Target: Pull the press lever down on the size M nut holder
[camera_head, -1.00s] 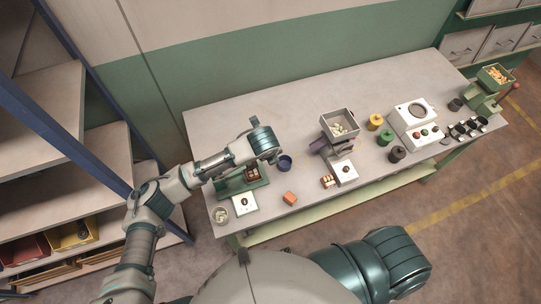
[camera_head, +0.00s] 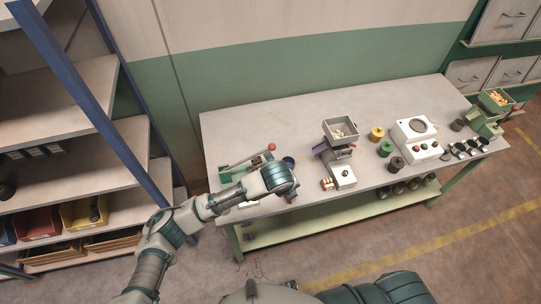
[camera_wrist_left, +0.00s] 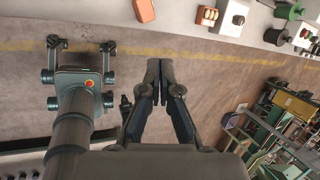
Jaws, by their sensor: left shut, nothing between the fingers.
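A green nut holder (camera_head: 229,177) stands at the table's left, partly behind my left arm. A lever with a red ball (camera_head: 271,147) sticks out at its right. A grey-hoppered nut holder (camera_head: 340,133) stands mid-table, and a green one (camera_head: 495,101) at the far right end has a red-tipped lever (camera_head: 517,107). I cannot read which is size M. My left gripper is shut and empty in the left wrist view (camera_wrist_left: 158,68), over floor in that picture. In the head view its wrist is in front of the left holder, near the table's front edge; its fingers are hardly seen.
A blue cup (camera_head: 288,162) stands beside the lever. Yellow (camera_head: 377,134), green and dark spools and a white box with buttons (camera_head: 415,139) are to the right. A blue-posted shelf (camera_head: 110,105) stands left. The table's back left is clear.

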